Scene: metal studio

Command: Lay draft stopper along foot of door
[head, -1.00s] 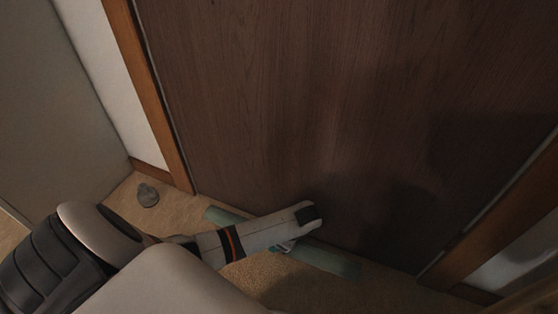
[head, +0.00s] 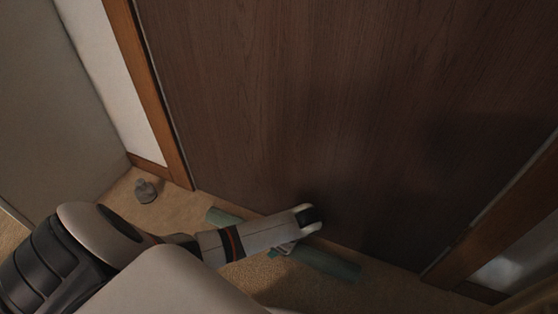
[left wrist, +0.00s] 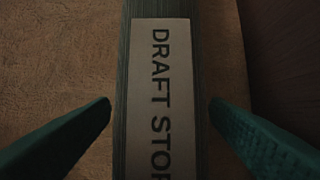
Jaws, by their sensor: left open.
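The draft stopper is a long green roll on the floor by the foot of the brown door (head: 300,110). Its right part (head: 332,264) and left end (head: 224,217) show in the head view; my left gripper and arm hide its middle. In the left wrist view the stopper (left wrist: 163,60) runs top to bottom with a pale "DRAFT STOP" label. My left gripper (head: 284,248) is over it. In the left wrist view its green fingers (left wrist: 160,104) are open, one on each side of the stopper, with gaps between. My right gripper is not in view.
A small grey object (head: 146,191) sits on the tan carpet by the left door frame (head: 160,110). The right door frame (head: 470,245) stands beyond the stopper's right end. A grey panel (head: 45,110) rises at the left.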

